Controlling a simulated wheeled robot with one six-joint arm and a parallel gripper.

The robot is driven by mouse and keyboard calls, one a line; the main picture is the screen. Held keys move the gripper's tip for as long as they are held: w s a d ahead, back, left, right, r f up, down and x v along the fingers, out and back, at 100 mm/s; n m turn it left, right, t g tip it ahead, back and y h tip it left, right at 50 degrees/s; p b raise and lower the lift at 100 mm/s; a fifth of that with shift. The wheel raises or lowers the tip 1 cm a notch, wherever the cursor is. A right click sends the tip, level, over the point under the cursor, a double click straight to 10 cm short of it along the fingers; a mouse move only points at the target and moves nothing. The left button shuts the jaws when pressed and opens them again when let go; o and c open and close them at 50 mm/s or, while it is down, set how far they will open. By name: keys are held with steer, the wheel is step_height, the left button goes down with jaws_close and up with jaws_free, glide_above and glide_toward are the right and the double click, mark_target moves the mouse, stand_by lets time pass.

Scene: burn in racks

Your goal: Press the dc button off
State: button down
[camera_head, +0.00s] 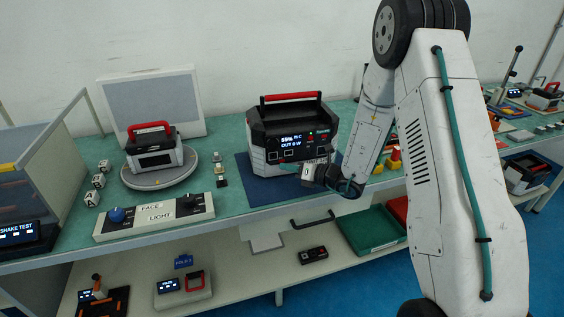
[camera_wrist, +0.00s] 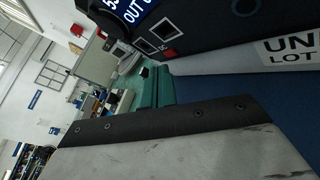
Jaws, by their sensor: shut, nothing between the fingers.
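A dark power station (camera_head: 285,128) with a red handle stands on a blue mat on the bench. Its lit screen (camera_head: 290,141) reads about 55% and OUT 0 W. Small red and green marks show right of the screen; I cannot tell which control is the dc button. In the wrist view the power station's front (camera_wrist: 205,22) fills the top, with square ports and a small red label (camera_wrist: 170,53). My gripper (camera_head: 308,173) is shut and empty, close in front of the lower front face; I cannot tell if it touches. It hides part of that face.
A smaller unit with a red handle (camera_head: 152,128) sits on a round turntable (camera_head: 158,178) at left. A FACE/LIGHT control panel (camera_head: 154,216) lies at the front edge. Small blocks lie between. A green tray (camera_head: 371,230) is on the lower shelf.

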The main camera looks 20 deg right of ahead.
steer(key=shift+s+a, duration=0.2)
steer(key=shift+s, duration=2.8)
steer(key=s, duration=0.8)
steer(key=shift+a, duration=0.25)
